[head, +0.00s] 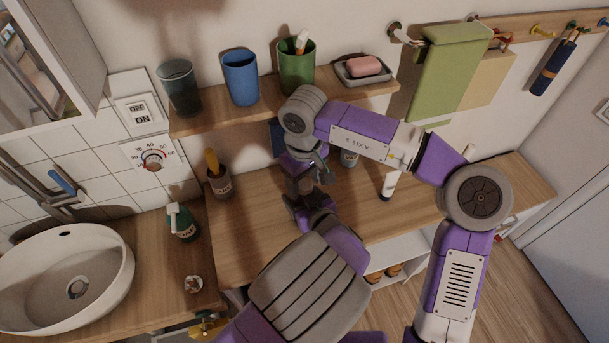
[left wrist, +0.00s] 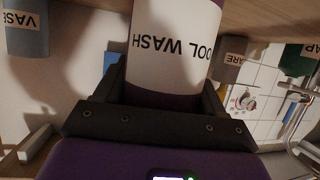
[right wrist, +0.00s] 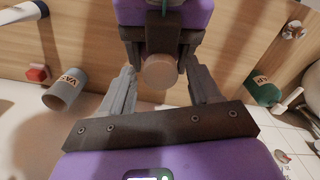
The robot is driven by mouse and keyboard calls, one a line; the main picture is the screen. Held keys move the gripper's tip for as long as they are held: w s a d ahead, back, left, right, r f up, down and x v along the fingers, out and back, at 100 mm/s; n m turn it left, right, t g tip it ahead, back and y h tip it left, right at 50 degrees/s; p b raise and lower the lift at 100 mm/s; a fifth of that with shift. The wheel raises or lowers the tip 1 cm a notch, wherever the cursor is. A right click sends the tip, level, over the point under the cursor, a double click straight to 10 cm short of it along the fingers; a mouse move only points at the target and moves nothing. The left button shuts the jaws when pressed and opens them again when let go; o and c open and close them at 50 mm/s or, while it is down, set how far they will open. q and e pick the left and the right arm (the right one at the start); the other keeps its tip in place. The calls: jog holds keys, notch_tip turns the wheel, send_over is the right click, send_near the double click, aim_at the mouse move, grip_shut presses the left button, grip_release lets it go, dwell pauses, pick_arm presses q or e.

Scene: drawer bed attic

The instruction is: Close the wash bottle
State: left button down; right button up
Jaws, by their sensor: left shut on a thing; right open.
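My left gripper (head: 307,192) is shut on the wash bottle. In the left wrist view, the wash bottle (left wrist: 172,45) is purple with a white label reading "OOL WASH", upside down in that picture. In the right wrist view, a round beige top (right wrist: 160,70) shows at my left gripper, between the spread fingers of my right gripper (right wrist: 162,92). Whether it is a cap or the bottle's own top I cannot tell. My right gripper is open, just above my left one in the head view. There, my grippers and arms hide the bottle.
A grey-blue vase (head: 349,158) and a white tube (head: 388,186) stand on the counter. A brown pot with a brush (head: 219,183), a green soap bottle (head: 183,222) and a basin (head: 125,283) are to the left. A shelf (head: 215,120) with cups hangs above.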

jog(key=c, duration=1.1)
jog(key=m, duration=0.3)
jog(key=o, duration=1.1)
jog(key=shift+o, duration=0.2)
jog(key=shift+r, duration=0.1)
